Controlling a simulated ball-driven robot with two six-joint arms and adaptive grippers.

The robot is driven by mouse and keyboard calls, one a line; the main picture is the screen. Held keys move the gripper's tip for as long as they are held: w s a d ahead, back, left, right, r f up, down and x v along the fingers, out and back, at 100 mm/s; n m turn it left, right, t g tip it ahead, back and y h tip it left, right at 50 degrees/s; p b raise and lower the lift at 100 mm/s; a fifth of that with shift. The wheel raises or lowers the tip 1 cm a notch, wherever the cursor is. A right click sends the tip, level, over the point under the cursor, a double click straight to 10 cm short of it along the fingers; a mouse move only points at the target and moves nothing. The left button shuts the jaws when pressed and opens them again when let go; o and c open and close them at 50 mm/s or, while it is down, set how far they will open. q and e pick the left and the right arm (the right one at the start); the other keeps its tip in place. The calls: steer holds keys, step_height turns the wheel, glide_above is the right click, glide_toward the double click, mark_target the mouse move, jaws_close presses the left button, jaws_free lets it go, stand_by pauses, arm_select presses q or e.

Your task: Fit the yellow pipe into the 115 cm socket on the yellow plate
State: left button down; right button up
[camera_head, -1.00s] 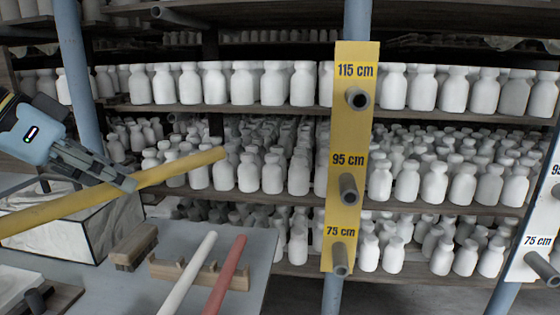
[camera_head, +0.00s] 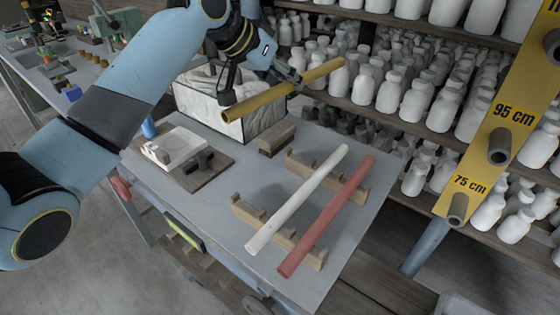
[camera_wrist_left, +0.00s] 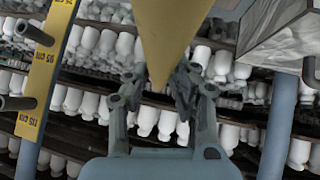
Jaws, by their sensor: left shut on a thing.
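My left gripper (camera_head: 292,79) is shut on the yellow pipe (camera_head: 260,101) and holds it in the air, tilted up to the right, in front of the shelves. In the left wrist view the pipe (camera_wrist_left: 175,30) runs between the fingers of my left gripper (camera_wrist_left: 157,88). The yellow plate (camera_head: 478,160) stands at the right, apart from the pipe. Its 95 cm socket (camera_head: 500,144) and 75 cm socket (camera_head: 458,208) show clearly. The upper socket (camera_head: 552,42) is cut by the picture's edge, its label mostly out of view. The plate (camera_wrist_left: 45,70) appears upside down in the left wrist view. My right gripper is not in view.
A grey bench (camera_head: 220,228) holds a white pipe (camera_head: 298,200) and a red pipe (camera_head: 326,217) on wooden rests. A white box (camera_head: 200,95) stands beneath the held pipe. Shelves of white bottles (camera_head: 445,104) lie behind. Open floor (camera_head: 90,250) shows at lower left.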

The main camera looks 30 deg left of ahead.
arm_select(q)
steer(key=s+d+f+p, duration=0.2)
steer(key=d+f+p, duration=0.1)
steer(key=d+p, duration=0.3)
steer(key=s+d+f+n+p, duration=0.1)
steer(key=s+d+f+p, duration=0.1)
steer(key=d+p, duration=0.4)
steer(key=shift+s+d+f+y+p, duration=0.4)
steer(key=shift+s+d, duration=0.1)
steer(key=shift+s, duration=0.15)
